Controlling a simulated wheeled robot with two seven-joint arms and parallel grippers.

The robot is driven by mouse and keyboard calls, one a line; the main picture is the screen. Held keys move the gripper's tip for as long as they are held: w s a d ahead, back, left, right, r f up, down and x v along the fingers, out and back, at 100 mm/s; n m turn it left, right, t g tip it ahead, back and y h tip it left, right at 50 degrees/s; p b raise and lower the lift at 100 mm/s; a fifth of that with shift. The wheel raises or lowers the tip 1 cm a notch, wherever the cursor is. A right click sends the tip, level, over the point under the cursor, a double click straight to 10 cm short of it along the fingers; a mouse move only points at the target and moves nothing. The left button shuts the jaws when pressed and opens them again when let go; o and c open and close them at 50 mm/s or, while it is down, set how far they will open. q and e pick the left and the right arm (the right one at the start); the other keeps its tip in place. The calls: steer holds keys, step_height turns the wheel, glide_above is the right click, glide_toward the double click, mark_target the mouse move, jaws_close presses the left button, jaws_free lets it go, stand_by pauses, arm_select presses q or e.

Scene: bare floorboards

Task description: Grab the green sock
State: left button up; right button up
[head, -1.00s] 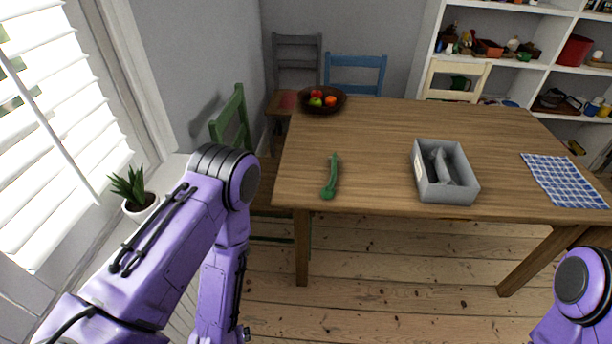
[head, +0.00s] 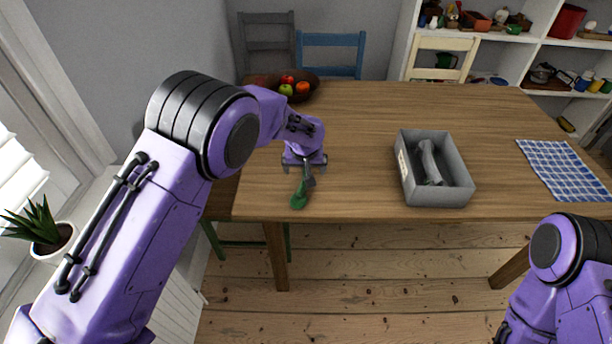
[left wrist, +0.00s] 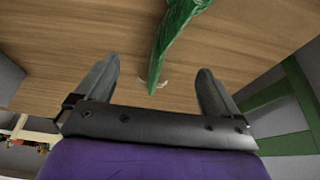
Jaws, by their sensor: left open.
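The green sock (head: 299,196) lies on the wooden table near its front left edge, and my left gripper covers its far part in the head view. It also shows in the left wrist view (left wrist: 174,38), long and narrow, with one end reaching down between the fingers. My left gripper (head: 305,172) is above the sock, open, pointing down at the table. In the left wrist view its two fingers (left wrist: 157,78) stand apart on either side of the sock's near end, and neither appears to touch it. My right arm is at the lower right; its gripper does not show.
A grey box (head: 408,178) with a grey item inside stands on the wooden table (head: 370,115). A blue checked cloth (head: 565,170) lies at the right and a fruit bowl (head: 312,82) at the back left. Chairs stand around. The table between sock and box is clear.

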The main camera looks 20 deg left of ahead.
mark_target(305, 175)
arm_select(q)
steer(key=shift+s+a+f+p, duration=0.1)
steer(key=shift+s+f+p, duration=0.2)
steer(key=shift+f, duration=0.15)
steer(key=x, duration=0.5)
steer(key=shift+w, duration=0.45)
steer(key=shift+s+r, duration=0.2)
steer(key=shift+c, duration=0.9)
steer(key=c, duration=0.9)
steer(key=shift+c, duration=0.2)
arm_select(e)
steer(key=shift+s+r, duration=0.45)
steer(key=shift+r, duration=0.2)
arm_select(q)
steer(key=shift+r+p, duration=0.1)
steer(key=shift+p, duration=0.25)
arm_select(e)
steer(key=shift+r, duration=0.15)
